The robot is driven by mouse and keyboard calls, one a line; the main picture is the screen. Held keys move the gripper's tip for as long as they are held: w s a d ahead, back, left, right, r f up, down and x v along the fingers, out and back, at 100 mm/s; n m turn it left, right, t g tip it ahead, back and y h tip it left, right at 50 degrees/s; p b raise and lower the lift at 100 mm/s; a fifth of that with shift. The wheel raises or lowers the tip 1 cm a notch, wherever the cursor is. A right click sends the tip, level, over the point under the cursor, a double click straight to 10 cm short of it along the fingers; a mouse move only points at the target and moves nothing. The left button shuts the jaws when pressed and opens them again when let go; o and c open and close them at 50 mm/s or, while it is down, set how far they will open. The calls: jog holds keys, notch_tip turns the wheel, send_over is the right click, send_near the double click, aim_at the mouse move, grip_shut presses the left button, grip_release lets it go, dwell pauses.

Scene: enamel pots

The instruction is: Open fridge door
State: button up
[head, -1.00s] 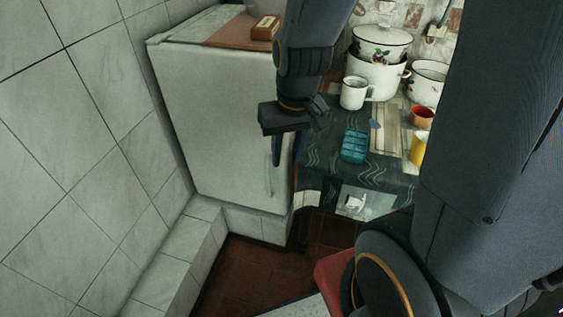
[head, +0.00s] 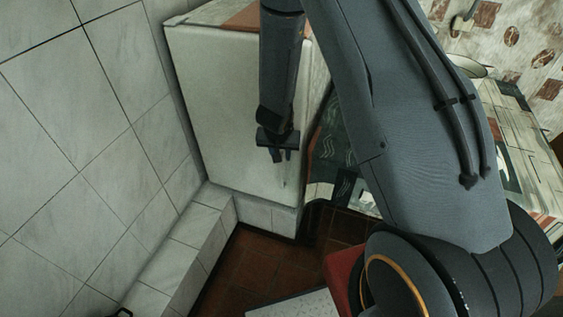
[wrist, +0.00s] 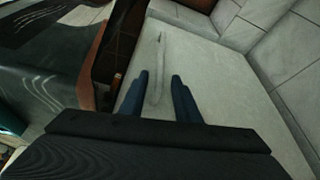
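The white fridge door (head: 215,105) stands at centre left in the head view and looks shut. Its slim vertical handle (head: 284,180) shows just below my gripper (head: 281,156), near the door's right edge. My gripper is open and empty, with its fingers pointing down in front of the door. In the wrist view the door (wrist: 215,75) fills the middle. The pale handle (wrist: 158,72) lines up between the two dark fingers (wrist: 162,90). I cannot tell whether the handle is actually between them in depth. No contact is visible.
A tiled wall (head: 70,130) with a low tiled ledge (head: 190,245) runs along the left. A counter (head: 335,160) stands right of the fridge, mostly hidden by my arm. A red object (head: 342,272) stands lower right.

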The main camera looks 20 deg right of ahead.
jog(key=x, duration=0.7)
jog(key=shift+a, duration=0.1)
grip_shut()
